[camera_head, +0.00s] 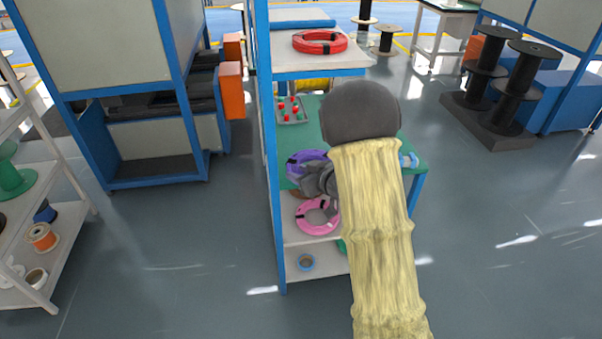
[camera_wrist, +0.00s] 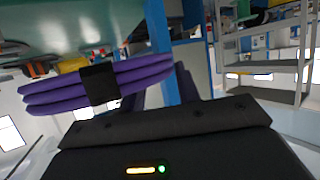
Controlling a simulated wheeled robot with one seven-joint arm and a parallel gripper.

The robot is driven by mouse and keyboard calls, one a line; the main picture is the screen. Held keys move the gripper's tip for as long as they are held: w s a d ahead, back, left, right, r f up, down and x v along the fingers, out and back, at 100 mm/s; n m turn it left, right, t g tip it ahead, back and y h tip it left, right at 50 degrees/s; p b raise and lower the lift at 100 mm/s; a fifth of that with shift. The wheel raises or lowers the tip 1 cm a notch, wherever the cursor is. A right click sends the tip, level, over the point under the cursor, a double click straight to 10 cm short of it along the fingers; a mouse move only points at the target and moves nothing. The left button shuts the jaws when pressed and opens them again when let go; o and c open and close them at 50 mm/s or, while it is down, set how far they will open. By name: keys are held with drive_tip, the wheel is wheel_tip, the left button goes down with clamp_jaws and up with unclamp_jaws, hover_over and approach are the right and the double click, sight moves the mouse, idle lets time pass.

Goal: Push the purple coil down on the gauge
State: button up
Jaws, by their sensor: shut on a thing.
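The purple coil (camera_head: 303,157) is at the left edge of the green tabletop in the head view. In the wrist view the purple coil (camera_wrist: 52,97) shows edge-on as stacked loops with a black band, its right end at my fingers. My gripper (camera_head: 321,181) is shut on this coil; the fingers (camera_wrist: 157,88) are partly hidden behind the black gripper body in the wrist view. My arm hides part of the tabletop and the coil's right side. I cannot make out the gauge with certainty in either view.
The green tabletop (camera_head: 414,170) carries a tray with red buttons (camera_head: 290,109). A red coil (camera_head: 320,42) lies on the upper shelf. A blue post (camera_head: 270,150) stands close left of my gripper.

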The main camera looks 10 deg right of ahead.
drive_tip(key=shift+s, duration=0.2)
drive_tip(key=shift+s+f, duration=0.3)
drive_tip(key=shift+d+f+m+h, duration=0.25)
drive_tip(key=shift+f+m+h, duration=0.3)
drive_tip(key=shift+f, duration=0.6)
drive_tip(key=s+d+f+m+t+h, duration=0.1)
drive_tip(key=s+f+m+h, duration=0.1)
drive_tip(key=f, duration=0.7)
drive_tip(key=s+d+f+m+t+h, duration=0.1)
drive_tip(key=s+d+f+m+h, duration=0.1)
drive_tip(key=f, duration=0.8)
drive_tip(key=shift+s+d+m+h, duration=0.15)
drive_tip(key=shift+m+h, duration=0.6)
drive_tip(key=shift+h, duration=0.4)
drive_tip(key=shift+w+r, duration=0.2)
drive_tip(key=shift+w, duration=0.05)
drive_tip(key=shift+d, duration=0.1)
